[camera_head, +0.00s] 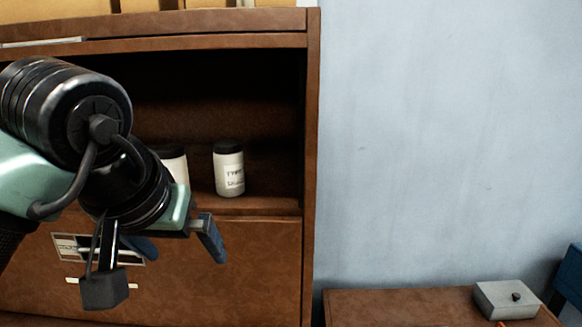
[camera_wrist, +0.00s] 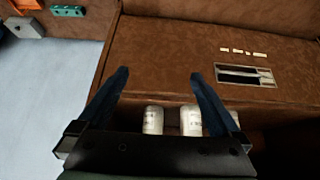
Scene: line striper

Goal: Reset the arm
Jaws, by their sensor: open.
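My gripper (camera_head: 182,243) is in front of the brown cabinet (camera_head: 262,262) in the head view, with its blue fingers apart. It also shows in the wrist view (camera_wrist: 159,73), open with nothing between the fingertips. A white bottle with a black lid (camera_head: 229,170) stands upright on the cabinet's open shelf, right of the gripper. A second white bottle (camera_head: 176,166) is partly hidden behind my arm. In the wrist view, white bottles (camera_wrist: 153,121) (camera_wrist: 191,122) appear beyond the gripper's base, apart from the fingers, with a sliver of another behind the right finger.
A label holder (camera_head: 72,243) is on the cabinet's lower front. A blue object (camera_head: 571,273) is at the right edge. Pale wall (camera_head: 440,130) fills the right; the space before it looks free.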

